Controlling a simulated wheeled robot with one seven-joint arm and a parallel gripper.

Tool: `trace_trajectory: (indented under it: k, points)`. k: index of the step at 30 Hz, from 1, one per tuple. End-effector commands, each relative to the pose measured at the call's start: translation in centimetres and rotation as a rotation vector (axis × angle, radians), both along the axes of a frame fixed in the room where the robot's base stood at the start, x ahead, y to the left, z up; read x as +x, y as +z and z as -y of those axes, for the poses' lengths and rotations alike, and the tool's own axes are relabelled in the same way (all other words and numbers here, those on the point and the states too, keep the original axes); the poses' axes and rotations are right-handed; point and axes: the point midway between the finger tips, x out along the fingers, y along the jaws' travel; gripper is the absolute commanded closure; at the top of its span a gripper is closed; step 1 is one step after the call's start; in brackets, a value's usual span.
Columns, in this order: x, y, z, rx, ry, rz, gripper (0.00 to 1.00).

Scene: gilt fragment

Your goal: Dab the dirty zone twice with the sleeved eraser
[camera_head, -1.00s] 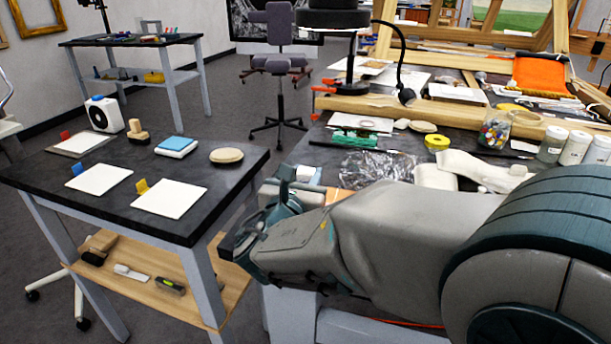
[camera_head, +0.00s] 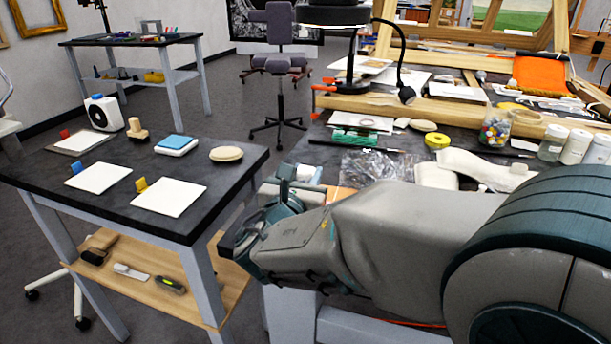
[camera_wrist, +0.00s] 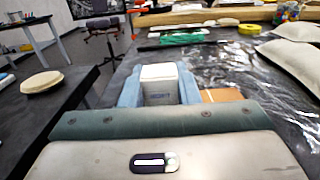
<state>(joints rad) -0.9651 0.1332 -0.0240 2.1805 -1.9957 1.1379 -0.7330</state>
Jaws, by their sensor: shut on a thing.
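The sleeved eraser (camera_wrist: 160,82) is a white block with a grey sleeve bearing faint lettering. In the wrist view it sits upright between the two light blue fingers of my gripper (camera_wrist: 160,92), which is shut on it. In the head view my gripper (camera_head: 296,184) is over the near left edge of the cluttered dark table, partly hidden by my arm. An orange-brown flat piece (camera_wrist: 222,95) lies just right of the fingers in the wrist view. I cannot make out a dirty zone; the area below the eraser is hidden.
Crumpled clear plastic (camera_head: 378,168) lies beyond my gripper, near a green item (camera_head: 355,136) and white cushions (camera_head: 485,168). A lower dark table (camera_head: 120,210) at left holds white pads, a round wooden-looking disc (camera_head: 226,154) and a stamp-like block. A floor gap separates the tables.

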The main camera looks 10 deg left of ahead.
Motion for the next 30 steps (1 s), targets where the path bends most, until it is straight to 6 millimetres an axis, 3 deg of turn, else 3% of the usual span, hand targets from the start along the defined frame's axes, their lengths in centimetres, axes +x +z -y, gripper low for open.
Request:
trace_trajectory:
  k: [15,30]
  points:
    - [0.0,-0.1,0.0,-0.004,0.000,-0.007,0.94]
    - [0.0,4.0,0.0,-0.001,0.000,-0.003,0.94]
